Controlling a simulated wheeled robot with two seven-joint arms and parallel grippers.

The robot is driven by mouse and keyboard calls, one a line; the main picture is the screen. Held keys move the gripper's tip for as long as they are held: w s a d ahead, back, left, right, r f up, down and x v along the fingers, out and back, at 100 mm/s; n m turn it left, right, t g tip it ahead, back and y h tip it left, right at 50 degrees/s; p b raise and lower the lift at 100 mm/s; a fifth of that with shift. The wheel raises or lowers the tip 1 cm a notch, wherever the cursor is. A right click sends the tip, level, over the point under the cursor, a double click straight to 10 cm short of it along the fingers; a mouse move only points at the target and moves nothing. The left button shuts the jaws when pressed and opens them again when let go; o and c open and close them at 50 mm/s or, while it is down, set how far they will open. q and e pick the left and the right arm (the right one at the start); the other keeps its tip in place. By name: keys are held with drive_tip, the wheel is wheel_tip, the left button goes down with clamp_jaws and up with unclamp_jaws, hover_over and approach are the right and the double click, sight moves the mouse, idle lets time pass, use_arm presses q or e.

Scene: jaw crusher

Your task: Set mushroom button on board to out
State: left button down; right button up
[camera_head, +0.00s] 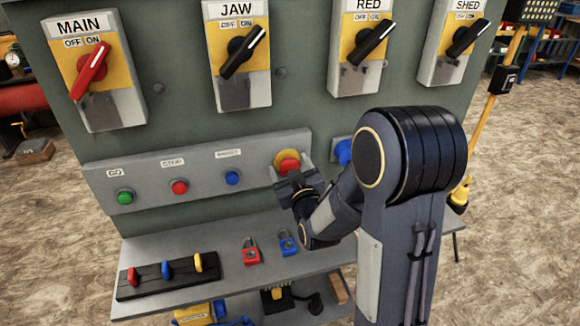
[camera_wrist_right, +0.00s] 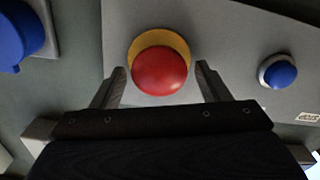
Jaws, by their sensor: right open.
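The red mushroom button (camera_head: 288,163) with its yellow collar sits at the right end of the grey button panel (camera_head: 215,192) on the board. My right gripper (camera_head: 286,178) is in front of it and hides its lower part in the head view. In the right wrist view the red button head (camera_wrist_right: 160,71) lies between the tips of the open right gripper (camera_wrist_right: 161,80), one finger on each side, with gaps between fingers and button. I cannot tell how deep the fingers reach around it. My left gripper is not in view.
Green (camera_head: 125,196), red (camera_head: 180,187) and blue (camera_head: 232,178) push buttons share the panel. A larger blue part (camera_head: 344,152) is right of it. Rotary switches, including the red MAIN handle (camera_head: 90,71), are above. Padlocks (camera_head: 250,252) stand on the shelf (camera_head: 225,283) below.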

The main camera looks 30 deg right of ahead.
drive_tip(key=shift+w, duration=0.15)
drive_tip(key=c, duration=1.3)
drive_tip(key=shift+s+f+b, duration=0.1)
drive_tip(key=shift+s+b, duration=0.35)
drive_tip(key=shift+s, duration=0.05)
drive_tip(key=shift+c, duration=0.4)
drive_tip(key=shift+s+a, duration=0.1)
drive_tip(key=shift+s, duration=0.05)
drive_tip(key=o, duration=1.4)
drive_tip(key=shift+s, duration=0.1)
